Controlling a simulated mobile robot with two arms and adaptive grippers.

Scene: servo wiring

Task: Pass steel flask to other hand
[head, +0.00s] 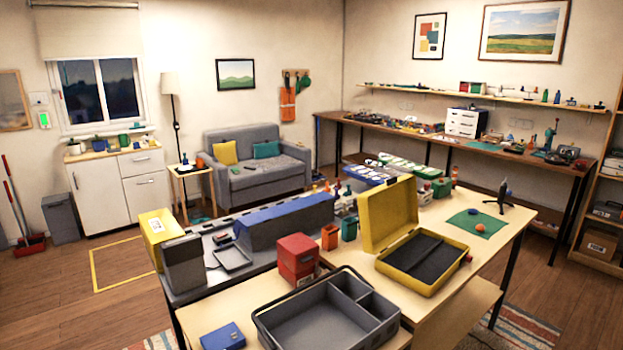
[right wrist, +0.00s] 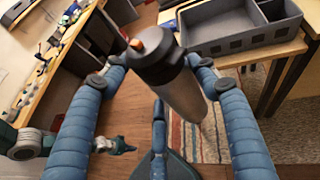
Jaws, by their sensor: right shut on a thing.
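The steel flask (right wrist: 183,97) is a brushed metal cylinder with a dark cap and a small orange spot on top. It shows in the right wrist view, tilted, with its cap toward the camera. My right gripper (right wrist: 153,70) has its blue padded fingers on both sides of the flask and is shut on it, above the floor. At the lower left of that view a grey joint and a small teal end piece (right wrist: 120,147) look like my left arm and gripper, apart from the flask. Its fingers are too small to read. The head view shows neither gripper nor flask.
In the head view a grey compartment tray (head: 325,318), an open yellow case (head: 425,262) and a red box (head: 298,259) stand on the near tables. A blue box (head: 222,337) sits at the front edge. Wooden floor (head: 110,315) is open at the left.

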